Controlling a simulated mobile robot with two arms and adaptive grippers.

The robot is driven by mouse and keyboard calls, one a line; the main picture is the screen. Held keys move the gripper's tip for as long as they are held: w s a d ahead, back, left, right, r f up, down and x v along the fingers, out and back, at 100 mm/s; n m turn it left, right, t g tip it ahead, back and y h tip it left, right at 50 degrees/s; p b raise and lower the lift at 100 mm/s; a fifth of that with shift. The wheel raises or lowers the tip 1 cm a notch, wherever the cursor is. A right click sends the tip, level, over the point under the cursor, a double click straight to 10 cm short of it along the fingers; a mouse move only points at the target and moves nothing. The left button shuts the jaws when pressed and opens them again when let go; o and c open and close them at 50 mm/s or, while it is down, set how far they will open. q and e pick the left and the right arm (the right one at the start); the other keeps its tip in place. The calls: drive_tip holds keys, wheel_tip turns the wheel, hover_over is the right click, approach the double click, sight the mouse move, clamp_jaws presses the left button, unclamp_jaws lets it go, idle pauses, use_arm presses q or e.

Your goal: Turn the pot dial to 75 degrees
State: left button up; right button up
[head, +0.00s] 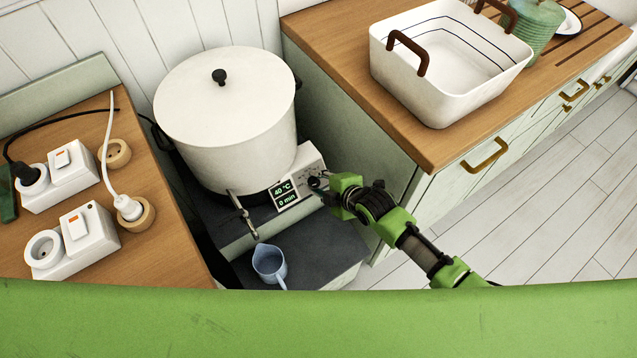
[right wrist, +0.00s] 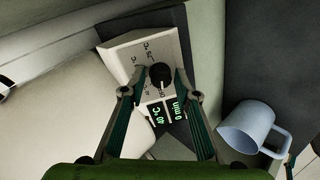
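A large white lidded pot (head: 225,125) stands between two counters. Its control box (head: 308,163) has a green display (head: 286,192) reading 40 °C and 0 min. The display also shows upside down in the right wrist view (right wrist: 163,115). The black dial (right wrist: 160,75) is on the control box, beside the display. My right gripper (head: 323,184) is at the control box in the head view. In the right wrist view its fingers (right wrist: 161,78) are apart, one on each side of the dial, with narrow gaps visible. My left gripper is not in view.
A blue-grey mug (head: 270,264) stands below the pot's tap (head: 242,212), near the right gripper. The right counter (head: 345,70) holds a white basket (head: 440,95). The left counter (head: 165,235) holds white sockets (head: 75,240) and cables.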

drive_tip(key=shift+w+a+f, duration=0.1)
drive_tip(key=shift+a+f, duration=0.05)
clamp_jaws()
